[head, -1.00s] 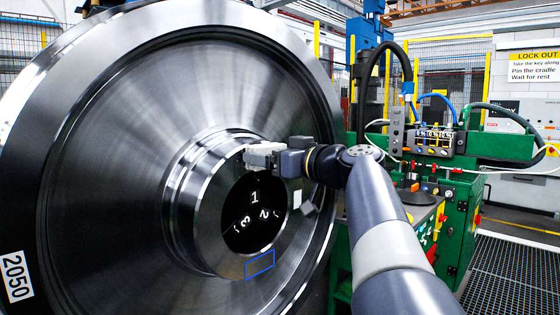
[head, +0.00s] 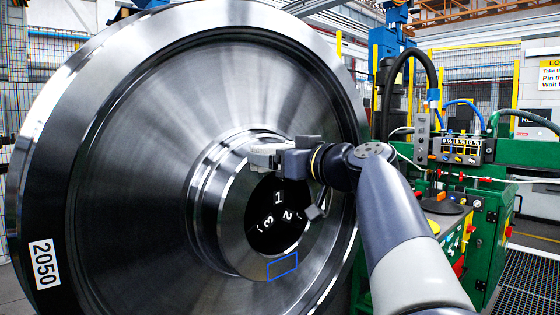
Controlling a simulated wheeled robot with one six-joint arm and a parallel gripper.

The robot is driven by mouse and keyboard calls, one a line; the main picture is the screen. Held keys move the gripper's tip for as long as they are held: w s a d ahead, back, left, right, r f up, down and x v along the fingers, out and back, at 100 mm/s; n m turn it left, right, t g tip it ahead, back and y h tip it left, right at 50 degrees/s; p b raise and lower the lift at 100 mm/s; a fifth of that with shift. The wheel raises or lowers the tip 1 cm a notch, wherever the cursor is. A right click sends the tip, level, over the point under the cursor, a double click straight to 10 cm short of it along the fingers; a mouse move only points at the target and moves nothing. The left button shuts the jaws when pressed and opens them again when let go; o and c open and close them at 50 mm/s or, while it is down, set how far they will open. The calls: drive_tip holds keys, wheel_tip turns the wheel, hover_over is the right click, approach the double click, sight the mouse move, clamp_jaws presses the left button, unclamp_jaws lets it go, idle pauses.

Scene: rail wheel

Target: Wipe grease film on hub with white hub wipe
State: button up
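The hub (head: 237,232) is the raised bright steel ring at the middle of the big wheel, around a dark bore. A blue rectangle outline (head: 283,266) marks the lower part of the hub face. I cannot make out a grease film in it. My gripper (head: 264,156) is at the upper edge of the hub, above the bore and well above the blue outline. Its light grey end is seen from the side, so I cannot tell whether the fingers are open or shut. I cannot make out the white hub wipe.
The steel wheel (head: 130,170), labelled 2050, fills the left and middle. The bore (head: 277,218) shows the numbers 1, 2 and 3. A green machine (head: 487,228) with hoses and a control box (head: 461,149) stands close to the right of my arm.

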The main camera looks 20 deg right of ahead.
drive_tip(key=w+d, duration=0.3)
drive_tip(key=d, duration=0.4)
drive_tip(key=shift+d, duration=0.35)
drive_tip(key=shift+s+f, duration=0.1)
idle(0.4)
drive_tip(key=shift+b+v, duration=1.35)
drive_tip(key=shift+v, duration=1.55)
drive_tip(key=shift+b+v, duration=0.5)
drive_tip(key=shift+v, duration=0.95)
